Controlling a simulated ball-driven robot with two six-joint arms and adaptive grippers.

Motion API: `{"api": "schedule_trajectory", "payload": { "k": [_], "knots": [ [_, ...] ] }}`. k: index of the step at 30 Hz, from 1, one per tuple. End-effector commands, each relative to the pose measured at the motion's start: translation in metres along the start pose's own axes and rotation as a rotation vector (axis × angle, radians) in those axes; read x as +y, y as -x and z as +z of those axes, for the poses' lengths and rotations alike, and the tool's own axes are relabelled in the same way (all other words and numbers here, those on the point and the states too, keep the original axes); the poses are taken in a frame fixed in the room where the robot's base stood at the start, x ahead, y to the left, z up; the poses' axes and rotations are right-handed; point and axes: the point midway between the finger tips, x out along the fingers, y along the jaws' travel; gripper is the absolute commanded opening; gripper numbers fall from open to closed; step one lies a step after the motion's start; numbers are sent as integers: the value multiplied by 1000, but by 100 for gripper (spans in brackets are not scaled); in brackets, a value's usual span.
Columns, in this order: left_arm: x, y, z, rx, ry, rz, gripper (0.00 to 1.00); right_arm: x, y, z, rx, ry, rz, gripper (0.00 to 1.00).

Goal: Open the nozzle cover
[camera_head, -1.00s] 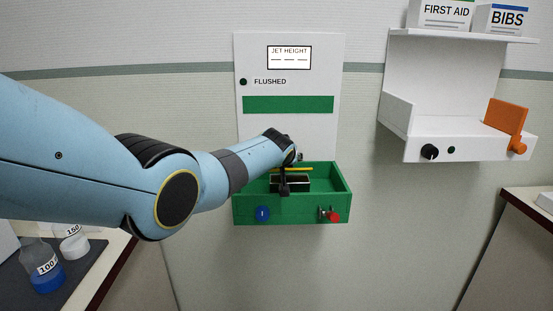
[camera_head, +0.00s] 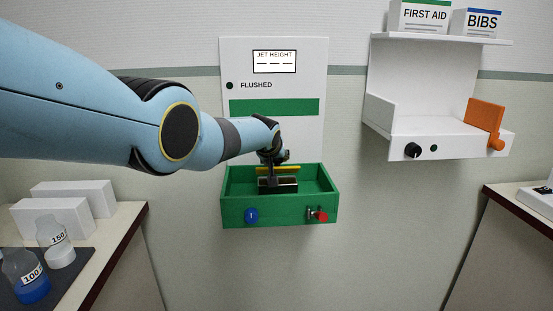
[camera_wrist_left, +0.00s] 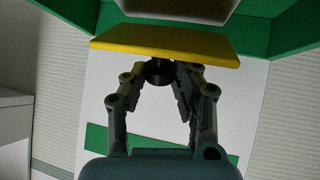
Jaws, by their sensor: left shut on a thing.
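The nozzle cover is a thin yellow plate (camera_head: 292,170) above the back of a small dark box (camera_head: 277,188) inside the green basin (camera_head: 232,212). In the left wrist view the yellow plate (camera_wrist_left: 165,45) lies across the picture just beyond the fingers, with a round black knob (camera_wrist_left: 158,72) on its near side. My left gripper (camera_head: 270,158) reaches into the basin from the left, at the back of the cover. In the wrist view its fingers (camera_wrist_left: 160,82) are shut on the black knob. The lighter top of the dark box shows in front of the plate. My right gripper is in neither view.
The basin front carries a blue knob (camera_head: 251,215) and a red knob (camera_head: 322,216). A white wall panel (camera_head: 300,140) rises behind it. A white shelf unit (camera_head: 450,145) with an orange flap (camera_head: 486,116) hangs at right. A counter with labelled flasks (camera_head: 32,284) stands at lower left.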

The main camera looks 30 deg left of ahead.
Motion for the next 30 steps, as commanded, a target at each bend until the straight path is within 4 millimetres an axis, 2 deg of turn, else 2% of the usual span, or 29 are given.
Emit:
{"api": "schedule_trajectory", "payload": {
  "k": [1,6,14,20,30],
  "knots": [
    [0,0,0,0,0,0,31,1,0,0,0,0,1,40],
    [0,0,0,0,0,0,53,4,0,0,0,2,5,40],
    [0,0,0,1,0,0,53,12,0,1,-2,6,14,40],
    [-1,3,0,3,2,-2,53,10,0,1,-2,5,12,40],
    [0,30,1,3,-1,0,53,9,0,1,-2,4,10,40]
  ]
}}
